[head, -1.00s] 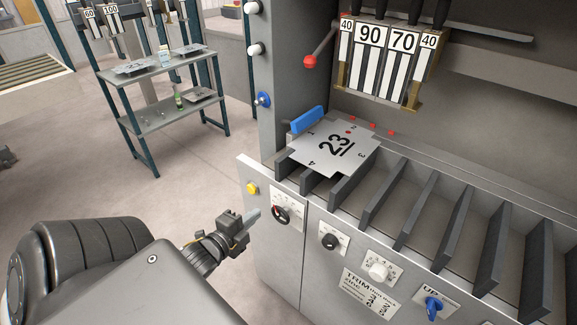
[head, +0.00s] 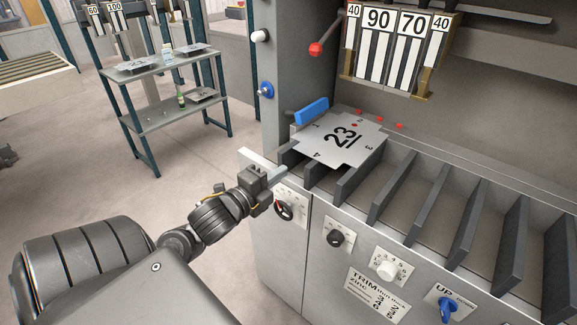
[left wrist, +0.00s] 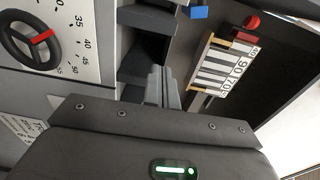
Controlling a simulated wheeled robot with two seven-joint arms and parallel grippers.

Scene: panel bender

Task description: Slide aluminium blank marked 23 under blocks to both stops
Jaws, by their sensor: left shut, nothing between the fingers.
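The aluminium blank marked 23 (head: 352,146), a silver plate with notched corners, lies flat across the dark support ribs at the left end of the machine bed. A blue stop (head: 312,111) stands at its back left edge. Small red markers (head: 384,120) sit behind it. The blocks numbered 40, 90, 70, 40 (head: 392,52) hang above and behind the blank, and also show in the left wrist view (left wrist: 225,65). My left gripper (head: 281,173) is shut and empty, its tips just short of the blank's near left corner. My right gripper is out of view.
Dark ribs (head: 400,190) with gaps between them run along the bed to the right. The front panel has a red-pointer dial (head: 285,211), knobs and a blue switch (head: 446,308). A red-ball lever (head: 316,49) sticks out left of the blocks. A shelf rack (head: 160,90) stands at the back left.

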